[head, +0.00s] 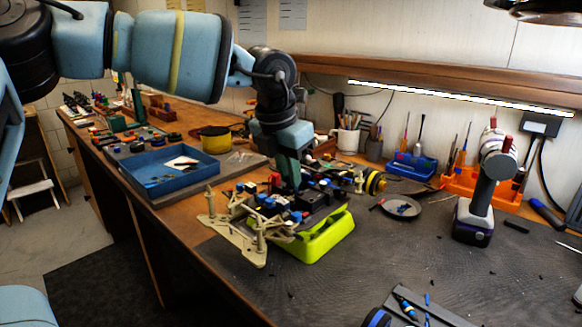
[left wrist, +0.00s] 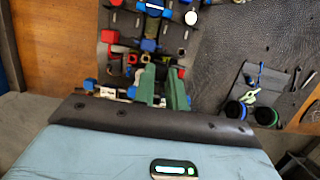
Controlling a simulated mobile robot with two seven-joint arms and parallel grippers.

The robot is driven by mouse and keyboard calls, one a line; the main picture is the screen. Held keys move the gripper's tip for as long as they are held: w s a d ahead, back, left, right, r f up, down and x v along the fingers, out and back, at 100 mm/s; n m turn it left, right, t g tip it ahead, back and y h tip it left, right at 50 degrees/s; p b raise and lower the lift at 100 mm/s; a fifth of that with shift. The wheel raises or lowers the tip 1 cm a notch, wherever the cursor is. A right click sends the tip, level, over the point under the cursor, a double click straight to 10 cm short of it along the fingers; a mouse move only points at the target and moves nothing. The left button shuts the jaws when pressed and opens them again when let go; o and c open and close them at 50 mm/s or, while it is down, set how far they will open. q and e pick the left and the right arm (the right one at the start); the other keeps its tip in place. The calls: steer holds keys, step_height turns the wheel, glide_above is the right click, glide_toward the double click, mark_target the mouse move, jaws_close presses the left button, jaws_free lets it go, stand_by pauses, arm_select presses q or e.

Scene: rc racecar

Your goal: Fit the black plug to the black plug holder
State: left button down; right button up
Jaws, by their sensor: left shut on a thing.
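The RC car chassis (head: 312,200) sits on a lime-green stand (head: 322,240) on the workbench. It carries black parts, blue and red connectors and a beige front plate. My left gripper (head: 291,187) points down over the middle of the chassis. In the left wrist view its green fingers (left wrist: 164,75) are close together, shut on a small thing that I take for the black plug. The fingers hide most of it. The black plug holder cannot be told apart from the other dark parts around the fingertips. My right gripper is not in view.
A blue tray (head: 165,190) and a yellow round container (head: 216,140) stand left of the car. A small dish (head: 402,208), a cordless drill (head: 480,205) and tool racks stand to the right and behind.

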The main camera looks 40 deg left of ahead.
mark_target(288, 184)
arm_select(q)
steer(key=shift+f+b, duration=0.3)
steer(key=shift+f, duration=0.3)
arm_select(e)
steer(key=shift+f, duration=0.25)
arm_select(q)
steer(key=shift+b, duration=0.55)
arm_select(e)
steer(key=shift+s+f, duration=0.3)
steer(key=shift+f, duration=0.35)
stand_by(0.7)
